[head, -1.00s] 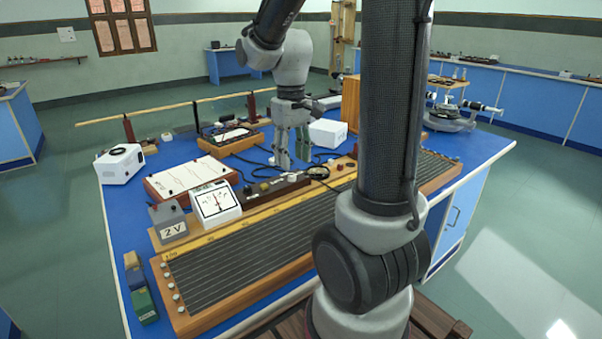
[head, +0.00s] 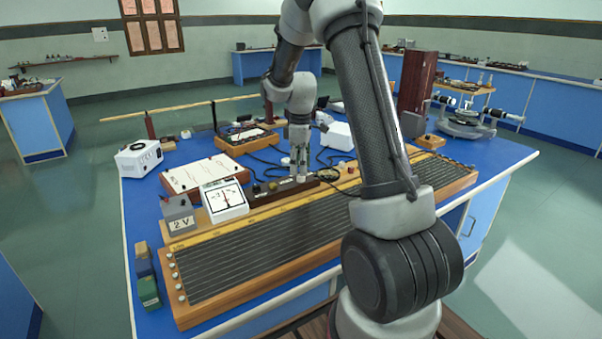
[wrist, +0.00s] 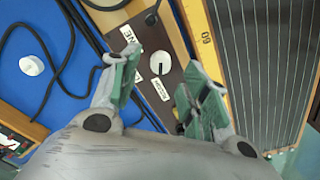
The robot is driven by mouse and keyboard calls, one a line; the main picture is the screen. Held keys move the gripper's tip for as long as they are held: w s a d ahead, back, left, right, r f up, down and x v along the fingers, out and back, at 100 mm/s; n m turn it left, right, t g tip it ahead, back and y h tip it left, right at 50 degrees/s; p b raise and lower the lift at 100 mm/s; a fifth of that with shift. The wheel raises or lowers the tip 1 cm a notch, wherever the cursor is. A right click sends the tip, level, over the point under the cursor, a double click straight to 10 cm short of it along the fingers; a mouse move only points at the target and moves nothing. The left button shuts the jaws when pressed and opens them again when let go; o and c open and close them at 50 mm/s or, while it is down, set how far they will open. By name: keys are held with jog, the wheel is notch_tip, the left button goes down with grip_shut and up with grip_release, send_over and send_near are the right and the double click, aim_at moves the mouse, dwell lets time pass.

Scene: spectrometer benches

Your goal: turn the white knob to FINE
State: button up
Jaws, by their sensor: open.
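The white knob (wrist: 160,62) sits on a dark brown box (wrist: 172,45) in the wrist view. A dark mark on its face points roughly toward the ROUGH label (wrist: 159,90). The other label (wrist: 129,37) shows only its end, "NE", beside my left finger. My gripper (wrist: 158,72) is open, with one finger on each side of the knob and a gap to it in the picture. In the head view my gripper (head: 297,172) is pointed down over the dark box (head: 270,192) and hides the knob.
A black knob (wrist: 151,18) stands on the same box. A wooden wire board (head: 330,225) lies in front. A white meter (head: 224,199) and a 2 V box (head: 180,215) stand left. Black cables and a round white piece (wrist: 32,65) lie on the blue bench behind.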

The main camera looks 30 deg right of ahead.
jog(key=shift+f, duration=1.5)
grip_shut()
